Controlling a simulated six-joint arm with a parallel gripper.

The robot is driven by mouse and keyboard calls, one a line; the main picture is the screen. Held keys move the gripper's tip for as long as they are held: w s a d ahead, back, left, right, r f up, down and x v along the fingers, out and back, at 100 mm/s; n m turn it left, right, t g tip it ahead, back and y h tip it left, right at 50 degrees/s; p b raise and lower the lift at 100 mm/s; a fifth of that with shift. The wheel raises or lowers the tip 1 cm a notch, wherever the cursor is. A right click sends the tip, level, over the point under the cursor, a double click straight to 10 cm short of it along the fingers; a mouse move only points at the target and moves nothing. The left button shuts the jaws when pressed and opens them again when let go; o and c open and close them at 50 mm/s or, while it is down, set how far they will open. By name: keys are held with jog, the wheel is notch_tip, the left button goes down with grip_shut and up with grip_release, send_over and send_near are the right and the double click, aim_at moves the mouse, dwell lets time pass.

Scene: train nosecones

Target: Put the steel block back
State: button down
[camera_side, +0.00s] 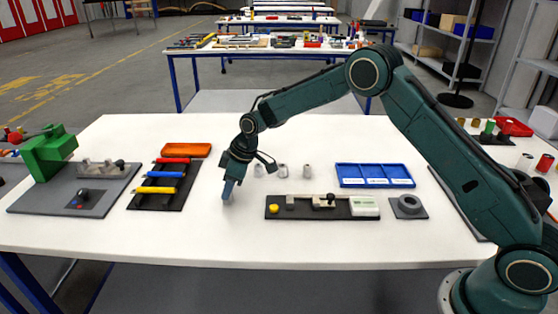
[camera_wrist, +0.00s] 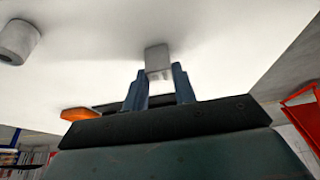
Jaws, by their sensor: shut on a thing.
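My gripper (camera_side: 227,194) points down over the white table, between the file rack and the row of small cylinders. In the wrist view my gripper's blue fingers (camera_wrist: 160,75) are shut on a small grey block (camera_wrist: 157,57), which looks like the steel block. It sticks out past the fingertips. I cannot tell whether it touches the table. In the side view the fingers hide the block. A black gauge fixture (camera_side: 320,207) with grey blocks, a yellow button and a white display lies to the right of my gripper.
Grey cylinders (camera_side: 283,170) stand behind right of my gripper; one shows in the wrist view (camera_wrist: 18,41). A rack (camera_side: 147,199) of coloured handles, an orange case (camera_side: 186,150) and a green press (camera_side: 48,157) are left. A blue tray (camera_side: 375,184) and ring on a plate (camera_side: 408,206) are right.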

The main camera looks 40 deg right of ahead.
jog(key=c, duration=1.1)
grip_release()
jog(key=shift+r, duration=0.1)
jog(key=shift+v, duration=6.05)
jog(key=shift+r, duration=0.1)
